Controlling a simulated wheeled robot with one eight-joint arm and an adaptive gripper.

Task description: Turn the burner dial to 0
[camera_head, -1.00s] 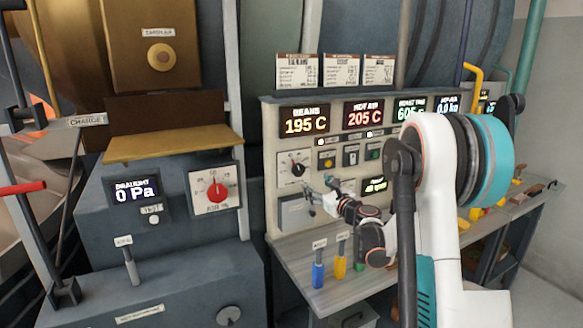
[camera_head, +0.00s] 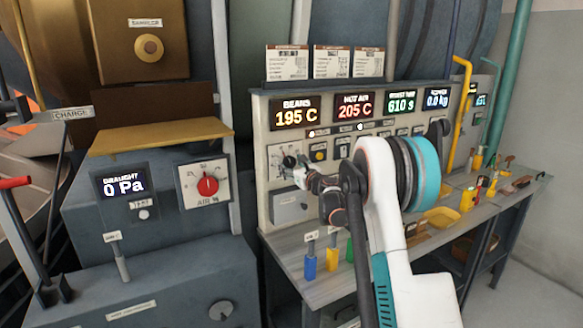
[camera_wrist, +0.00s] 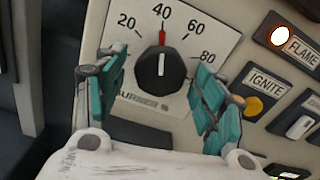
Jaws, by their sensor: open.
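The burner dial (camera_wrist: 161,70) is a black knob on a white scale plate in the wrist view, with marks 20, 40, 60 and 80 showing. Its white line and the red mark above it point close to 40. The 0 mark is not visible. My gripper (camera_wrist: 160,92) is open, with one teal-padded finger on each side of the dial and gaps between the fingers and the knob. In the head view the burner dial (camera_head: 289,160) is partly hidden by my gripper (camera_head: 298,172), which is right in front of it.
Right of the dial are an orange IGNITE button (camera_wrist: 253,105), a lit FLAME lamp (camera_wrist: 282,37) and a white switch (camera_wrist: 299,127). A red AIR dial (camera_head: 208,186) is on the left cabinet. Blue (camera_head: 310,267) and yellow (camera_head: 333,260) handled tools stand on the bench below.

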